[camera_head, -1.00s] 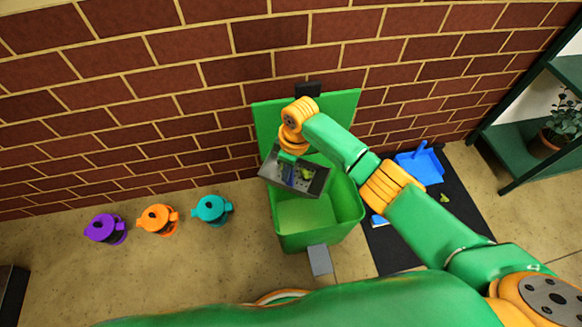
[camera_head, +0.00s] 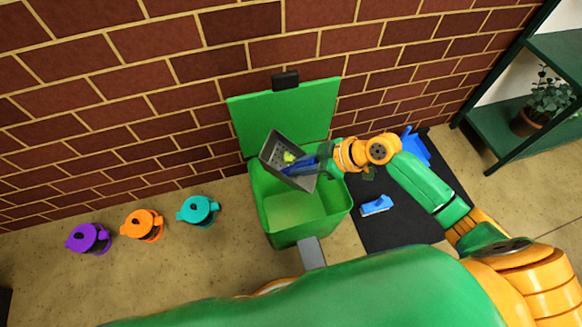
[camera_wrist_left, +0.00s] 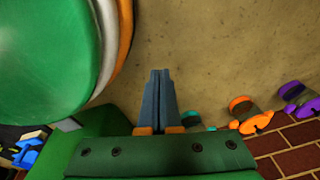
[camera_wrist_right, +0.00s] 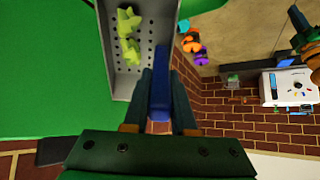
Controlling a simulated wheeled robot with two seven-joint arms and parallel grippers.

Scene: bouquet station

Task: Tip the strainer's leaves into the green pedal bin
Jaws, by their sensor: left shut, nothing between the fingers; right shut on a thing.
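The green pedal bin (camera_head: 292,232) stands against the brick wall with its lid (camera_head: 285,118) up. No leaves show on the visible part of its floor. The strainer (camera_head: 275,150) is a grey perforated box, held tilted over the bin's mouth. Yellow-green leaves (camera_head: 289,157) are still inside it, and they show in the right wrist view (camera_wrist_right: 128,22) too. My right gripper (camera_head: 318,162) is shut on the strainer's blue handle (camera_wrist_right: 160,95), to the right of the box. My left gripper (camera_wrist_left: 158,100) is shut and empty above bare floor, outside the head view.
Purple (camera_head: 88,239), orange (camera_head: 142,225) and teal (camera_head: 198,210) canisters stand left of the bin. A dark mat (camera_head: 400,225) with a blue brush (camera_head: 376,205) and blue dustpan (camera_head: 416,148) lies right. A green shelf (camera_head: 500,135) holds a potted plant (camera_head: 545,105).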

